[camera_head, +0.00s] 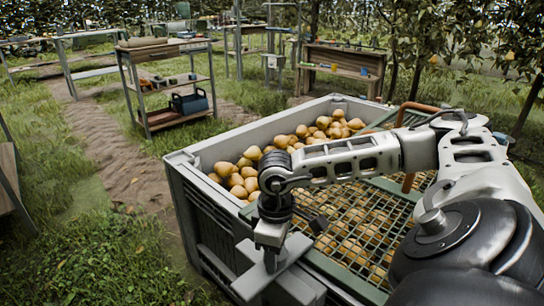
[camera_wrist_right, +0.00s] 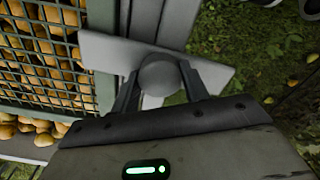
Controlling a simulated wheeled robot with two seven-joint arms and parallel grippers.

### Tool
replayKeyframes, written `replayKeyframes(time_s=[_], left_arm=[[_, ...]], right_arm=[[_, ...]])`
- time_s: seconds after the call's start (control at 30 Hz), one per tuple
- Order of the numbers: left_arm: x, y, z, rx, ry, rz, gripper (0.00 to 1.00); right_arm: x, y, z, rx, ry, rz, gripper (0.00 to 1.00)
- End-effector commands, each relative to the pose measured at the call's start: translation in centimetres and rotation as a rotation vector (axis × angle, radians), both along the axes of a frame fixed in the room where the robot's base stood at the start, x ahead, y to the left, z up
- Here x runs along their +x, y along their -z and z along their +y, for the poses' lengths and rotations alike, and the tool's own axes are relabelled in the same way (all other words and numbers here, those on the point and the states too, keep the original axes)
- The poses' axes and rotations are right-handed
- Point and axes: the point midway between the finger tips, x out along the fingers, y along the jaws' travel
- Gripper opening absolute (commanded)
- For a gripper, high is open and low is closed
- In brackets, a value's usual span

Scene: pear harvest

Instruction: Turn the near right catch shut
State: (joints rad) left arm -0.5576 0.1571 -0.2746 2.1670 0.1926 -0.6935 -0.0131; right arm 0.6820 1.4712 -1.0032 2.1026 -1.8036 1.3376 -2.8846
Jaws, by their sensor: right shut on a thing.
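The near right catch (camera_head: 295,247) is a flat grey plate with a round knob, at the crate's near edge. In the right wrist view the catch (camera_wrist_right: 108,50) lies slantwise across the rim, its left end reaching over the lid's edge. My right gripper (camera_head: 270,258) comes down on it from above. In the right wrist view the fingers of my right gripper (camera_wrist_right: 160,84) are shut on the knob from both sides. The green mesh lid (camera_head: 330,268) covers the right part of the crate. My left gripper is not in view.
The grey crate (camera_head: 188,205) holds many yellow pears (camera_head: 240,178), with its far left part uncovered. My right arm hides part of the lid and an orange-brown handle (camera_head: 407,180). A shelf cart (camera_head: 165,85) and a wooden bench (camera_head: 342,62) stand behind on grass.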

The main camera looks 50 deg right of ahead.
Motion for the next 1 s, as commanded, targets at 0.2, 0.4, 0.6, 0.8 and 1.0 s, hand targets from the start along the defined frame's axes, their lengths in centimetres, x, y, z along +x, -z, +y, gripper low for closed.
replayKeyframes(time_s=[0.2,0.4,0.6,0.8,1.0], left_arm=[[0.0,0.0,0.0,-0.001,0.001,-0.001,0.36],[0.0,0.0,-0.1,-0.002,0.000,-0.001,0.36],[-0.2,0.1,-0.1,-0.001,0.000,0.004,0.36],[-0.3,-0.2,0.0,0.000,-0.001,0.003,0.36],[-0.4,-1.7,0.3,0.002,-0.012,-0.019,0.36]], right_arm=[[0.1,-0.1,0.0,-0.001,-0.008,-0.004,0.04],[0.1,-0.1,0.0,-0.001,-0.007,-0.003,0.67],[0.0,-0.1,0.0,-0.001,-0.005,0.000,0.67],[0.1,-1.4,0.0,-0.002,-0.004,-0.003,0.67],[0.1,-5.7,-0.1,-0.003,-0.004,-0.006,0.67]])
